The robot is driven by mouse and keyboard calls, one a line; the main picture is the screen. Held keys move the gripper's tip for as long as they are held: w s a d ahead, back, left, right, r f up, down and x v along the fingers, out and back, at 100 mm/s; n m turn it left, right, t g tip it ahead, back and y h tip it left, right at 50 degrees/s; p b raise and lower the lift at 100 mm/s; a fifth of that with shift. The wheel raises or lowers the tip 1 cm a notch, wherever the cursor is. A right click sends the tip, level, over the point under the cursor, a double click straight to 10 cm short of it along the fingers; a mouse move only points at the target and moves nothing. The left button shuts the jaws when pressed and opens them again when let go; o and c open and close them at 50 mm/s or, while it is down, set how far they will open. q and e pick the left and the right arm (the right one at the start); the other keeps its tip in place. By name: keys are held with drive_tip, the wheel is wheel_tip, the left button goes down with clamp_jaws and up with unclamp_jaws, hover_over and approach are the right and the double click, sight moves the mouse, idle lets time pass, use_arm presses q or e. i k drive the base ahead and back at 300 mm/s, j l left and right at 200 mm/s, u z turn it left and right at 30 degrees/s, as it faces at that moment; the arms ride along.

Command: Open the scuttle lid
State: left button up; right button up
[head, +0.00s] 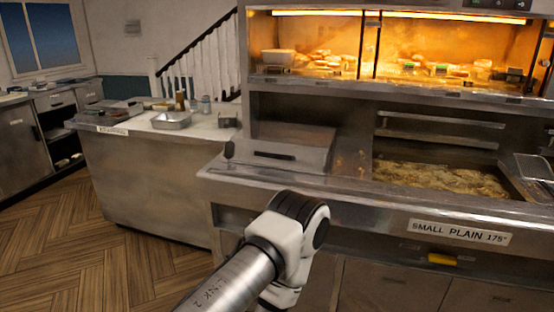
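A flat, sloping metal lid (300,146) with a long dark handle (274,156) lies closed on the left part of the range. I take it to be the scuttle lid. One of my white and grey arms reaches in from the bottom and bends in front of the range's front edge, below the lid. Its gripper does not show, and neither does my other gripper. What lies under the lid is hidden.
An open pan of golden fried food (440,180) sits right of the lid. A lit heated cabinet (400,48) stands above. A small dark upright knob (229,150) is at the lid's left. A side counter (150,190) holds a metal tray (171,120). Wooden floor is clear at left.

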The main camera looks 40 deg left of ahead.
sight(290, 147)
drive_tip(key=i+j, duration=0.1)
drive_tip(key=j, duration=0.4)
drive_tip(key=i+j, duration=0.1)
drive_tip(key=j, duration=0.4)
drive_tip(key=i+j, duration=0.1)
drive_tip(key=j, duration=0.4)
drive_tip(key=i+j+u, duration=0.1)
drive_tip(key=j, duration=0.4)
